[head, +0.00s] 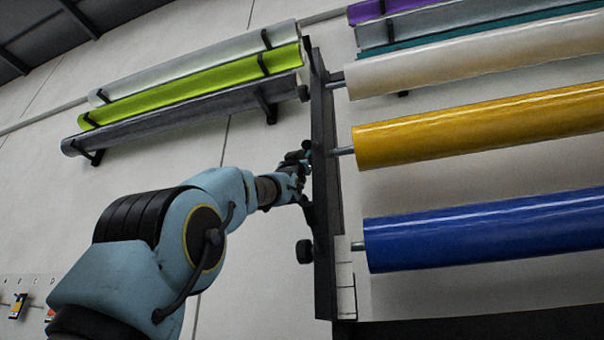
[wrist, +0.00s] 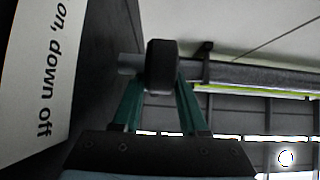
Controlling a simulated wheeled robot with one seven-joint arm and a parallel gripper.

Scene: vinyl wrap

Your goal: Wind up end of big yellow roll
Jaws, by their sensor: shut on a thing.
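The big yellow roll (head: 470,128) hangs on the right side of a dark upright post (head: 324,200) in the head view, its grey shaft running into the post. My gripper (head: 298,172) is on the left side of the post, at about the height of that shaft. In the wrist view my gripper (wrist: 163,100) is shut on a dark knob (wrist: 162,65), one teal finger on each side. The knob sits on a short grey shaft stub. In the head view the gripper mostly hides this knob.
A white roll (head: 480,55) is above the yellow one and a blue roll (head: 480,230) below. Their dark knobs (head: 305,251) stick out left of the post. Green and grey rolls (head: 190,85) hang upper left. A printed label (wrist: 40,70) is beside the knob.

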